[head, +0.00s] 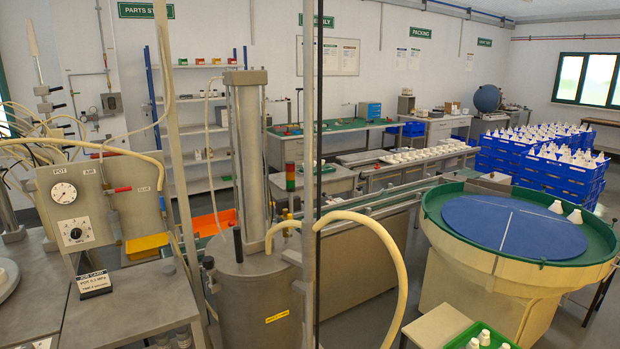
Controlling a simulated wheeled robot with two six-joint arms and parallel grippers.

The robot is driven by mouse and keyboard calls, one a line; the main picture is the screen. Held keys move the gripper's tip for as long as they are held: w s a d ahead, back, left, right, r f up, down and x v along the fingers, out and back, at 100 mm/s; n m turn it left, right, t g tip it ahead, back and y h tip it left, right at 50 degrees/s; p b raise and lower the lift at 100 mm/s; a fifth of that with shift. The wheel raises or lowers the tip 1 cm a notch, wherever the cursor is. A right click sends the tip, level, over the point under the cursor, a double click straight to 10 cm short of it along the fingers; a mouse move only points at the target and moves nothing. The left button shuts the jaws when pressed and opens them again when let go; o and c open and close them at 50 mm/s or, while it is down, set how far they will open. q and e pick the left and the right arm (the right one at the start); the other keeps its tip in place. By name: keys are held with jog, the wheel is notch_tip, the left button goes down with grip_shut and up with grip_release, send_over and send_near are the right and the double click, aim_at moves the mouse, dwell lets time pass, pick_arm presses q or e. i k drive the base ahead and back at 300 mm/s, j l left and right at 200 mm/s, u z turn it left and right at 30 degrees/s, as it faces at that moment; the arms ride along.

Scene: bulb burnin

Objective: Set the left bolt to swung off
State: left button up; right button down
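A grey metal pot (258,308) with a yellow label stands at the front centre. A tall grey cylinder (247,150) stands upright over its top. At the pot's left rim are a dark upright handle (238,245) and a black knob (208,263); these look like clamp bolt parts. I cannot tell which is the left bolt, or whether it is swung on or off. Neither of my grippers is in view.
A pale hose (385,243) loops on the pot's right. A pale vertical post (308,190) stands before it. A bench (140,310) with a job card (95,284) and gauge panel (75,207) is left. A round blue-topped table (515,225) is right.

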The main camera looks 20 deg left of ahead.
aim_at(208, 262)
jog(key=u, duration=2.1)
